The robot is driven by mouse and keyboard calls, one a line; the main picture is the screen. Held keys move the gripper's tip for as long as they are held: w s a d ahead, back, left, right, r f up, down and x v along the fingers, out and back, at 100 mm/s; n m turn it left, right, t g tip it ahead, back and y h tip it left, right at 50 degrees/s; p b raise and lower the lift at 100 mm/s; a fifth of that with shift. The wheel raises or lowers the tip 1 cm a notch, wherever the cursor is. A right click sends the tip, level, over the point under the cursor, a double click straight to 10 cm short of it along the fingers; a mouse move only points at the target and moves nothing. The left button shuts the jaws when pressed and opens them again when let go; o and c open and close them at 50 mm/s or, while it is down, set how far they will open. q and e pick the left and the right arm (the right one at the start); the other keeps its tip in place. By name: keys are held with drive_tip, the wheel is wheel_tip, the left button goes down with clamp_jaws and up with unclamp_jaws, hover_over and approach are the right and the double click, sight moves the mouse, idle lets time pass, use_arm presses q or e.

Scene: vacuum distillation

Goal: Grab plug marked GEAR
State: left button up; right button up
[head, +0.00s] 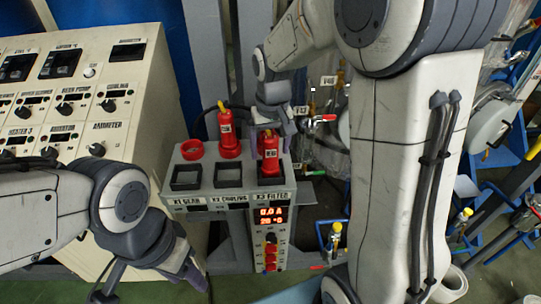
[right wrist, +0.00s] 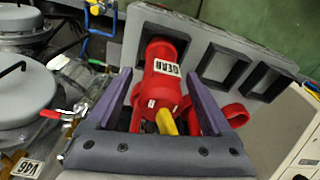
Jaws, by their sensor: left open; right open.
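The red plug marked GEAR (right wrist: 163,72) shows its white label in the right wrist view, with a yellow part at its near end. In the head view this red plug (head: 269,152) stands at the square socket above the X3 FILTER label. My right gripper (head: 270,140) is open, with its purple fingers on either side of the plug; the right wrist view shows the fingers apart around it (right wrist: 158,78). I cannot tell whether they touch it. My left gripper (head: 190,268) is open and empty, low at the left, away from the plugs.
A second red plug (head: 228,132) stands behind the middle socket. A red ring (head: 192,150) lies left of it. The X1 GEAR socket (head: 186,177) and X2 COOLING socket (head: 228,175) are empty. A control panel (head: 125,60) stands left; valves and pipes are at right.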

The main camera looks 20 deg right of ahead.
clamp_jaws()
drive_tip(key=shift+r, duration=0.1)
